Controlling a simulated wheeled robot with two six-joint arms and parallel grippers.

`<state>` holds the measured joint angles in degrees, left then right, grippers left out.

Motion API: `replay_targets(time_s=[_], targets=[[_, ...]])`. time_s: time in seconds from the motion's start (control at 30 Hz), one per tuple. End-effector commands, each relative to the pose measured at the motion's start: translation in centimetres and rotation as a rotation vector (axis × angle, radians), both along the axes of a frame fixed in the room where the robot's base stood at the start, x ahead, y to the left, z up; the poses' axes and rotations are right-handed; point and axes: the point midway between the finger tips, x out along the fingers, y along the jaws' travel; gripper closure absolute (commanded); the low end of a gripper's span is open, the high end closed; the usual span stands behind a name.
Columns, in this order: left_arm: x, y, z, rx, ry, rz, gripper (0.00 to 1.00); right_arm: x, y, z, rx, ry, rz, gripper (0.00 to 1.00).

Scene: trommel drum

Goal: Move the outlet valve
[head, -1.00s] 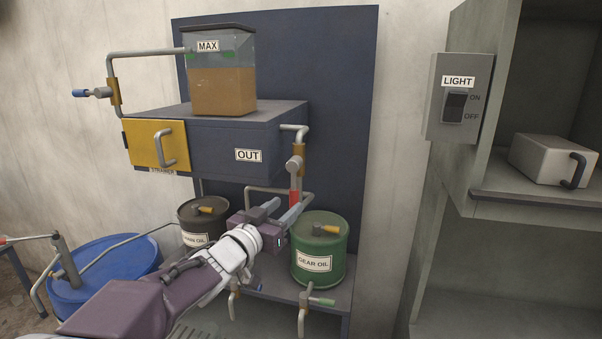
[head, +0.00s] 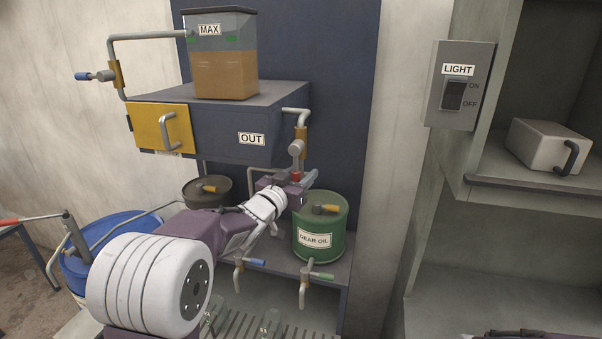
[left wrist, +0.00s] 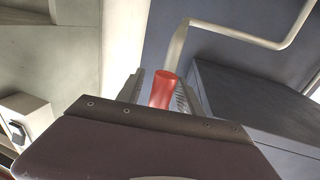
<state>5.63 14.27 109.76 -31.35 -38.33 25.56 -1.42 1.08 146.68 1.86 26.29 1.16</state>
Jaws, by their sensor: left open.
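The outlet valve (head: 297,148) sits on the pipe beside the OUT label (head: 252,138), with a brass section above a grey body. Its red handle (head: 295,176) points downward, mostly hidden by my gripper. My left gripper (head: 300,180) is at the handle, reaching up from the lower left. In the left wrist view, the red handle (left wrist: 162,88) stands between the two open fingers, with a gap visible on at least one side. I cannot tell whether either finger touches it. My right gripper is not in view.
A green gear oil drum (head: 320,225) stands just below my gripper, with a dark drum (head: 207,190) to its left. Blue-handled (head: 250,262) and green-handled (head: 318,275) taps hang at the shelf front. A light switch box (head: 459,92) is at the right.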

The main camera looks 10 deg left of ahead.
Motion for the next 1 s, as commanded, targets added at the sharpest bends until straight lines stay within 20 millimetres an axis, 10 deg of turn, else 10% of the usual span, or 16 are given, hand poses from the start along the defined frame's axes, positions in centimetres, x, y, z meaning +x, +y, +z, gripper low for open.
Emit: replay_targets(time_s=[0.2, 1.0], targets=[[-0.03, 0.01, 0.01, 0.0, 0.0, 0.0, 1.0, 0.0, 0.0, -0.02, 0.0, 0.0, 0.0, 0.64], [-0.05, 0.02, 0.08, 0.0, -0.001, 0.0, 1.0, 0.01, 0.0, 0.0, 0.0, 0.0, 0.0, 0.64]])
